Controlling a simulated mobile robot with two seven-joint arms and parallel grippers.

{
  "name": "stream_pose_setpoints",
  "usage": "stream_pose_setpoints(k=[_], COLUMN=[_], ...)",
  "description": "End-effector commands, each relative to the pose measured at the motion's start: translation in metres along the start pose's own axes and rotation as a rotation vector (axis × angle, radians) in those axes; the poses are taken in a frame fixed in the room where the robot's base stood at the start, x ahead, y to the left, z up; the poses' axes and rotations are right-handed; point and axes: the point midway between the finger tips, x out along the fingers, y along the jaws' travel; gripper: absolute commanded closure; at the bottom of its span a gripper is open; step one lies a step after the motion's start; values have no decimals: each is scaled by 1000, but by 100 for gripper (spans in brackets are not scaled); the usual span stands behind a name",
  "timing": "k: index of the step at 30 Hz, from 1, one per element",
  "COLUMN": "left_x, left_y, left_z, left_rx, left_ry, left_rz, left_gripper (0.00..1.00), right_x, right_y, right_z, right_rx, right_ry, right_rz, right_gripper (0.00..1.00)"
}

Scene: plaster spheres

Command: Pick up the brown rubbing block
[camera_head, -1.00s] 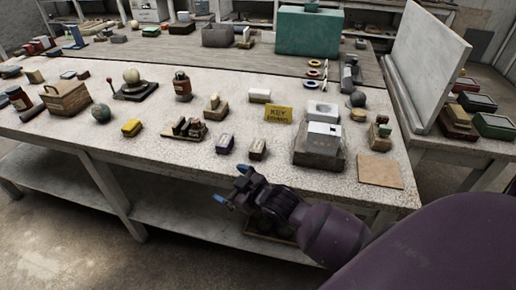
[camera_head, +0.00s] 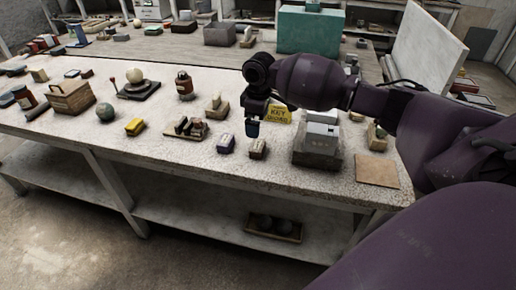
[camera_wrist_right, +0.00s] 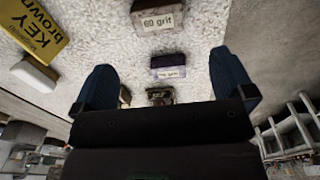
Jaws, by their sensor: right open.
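The brown rubbing block (camera_head: 258,149) has a pale label and lies near the front edge of the worktable. In the right wrist view it is the brown block labelled "60 grit" (camera_wrist_right: 157,12), cut by the top edge. A purple block (camera_head: 226,143) lies to its left; it also shows in the right wrist view (camera_wrist_right: 168,64). My right gripper (camera_head: 252,130) points down above and just behind the brown block, apart from it. In the right wrist view its two blue fingers (camera_wrist_right: 165,78) are spread with nothing between them. My left gripper is not in view.
A yellow sign (camera_head: 279,115) reading "KEY brown" stands behind the brown block. A grey block with a white top (camera_head: 317,150) stands to the right. A wooden tray with small pieces (camera_head: 186,129) lies left. A flat tan board (camera_head: 377,171) lies at the right front corner.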

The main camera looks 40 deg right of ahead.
Motion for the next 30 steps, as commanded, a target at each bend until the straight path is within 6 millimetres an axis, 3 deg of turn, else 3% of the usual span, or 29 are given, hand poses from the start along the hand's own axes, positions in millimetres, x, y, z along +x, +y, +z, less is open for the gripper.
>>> stream_pose_setpoints(k=[5, 15, 23, 30], left_x=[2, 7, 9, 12], left_y=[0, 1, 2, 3], left_z=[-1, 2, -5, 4], left_rx=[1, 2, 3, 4], left_ry=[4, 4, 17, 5], left_rz=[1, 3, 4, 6], left_gripper=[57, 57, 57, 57], right_x=[3, 48, 63, 95], right_y=[-1, -2, -1, 2], right_z=[9, 10, 8, 4], right_rx=[-2, -2, -2, -2], right_ry=[-47, -47, -43, -47], right_rz=[-34, -35, -33, -35], right_gripper=[0, 0, 0, 0])
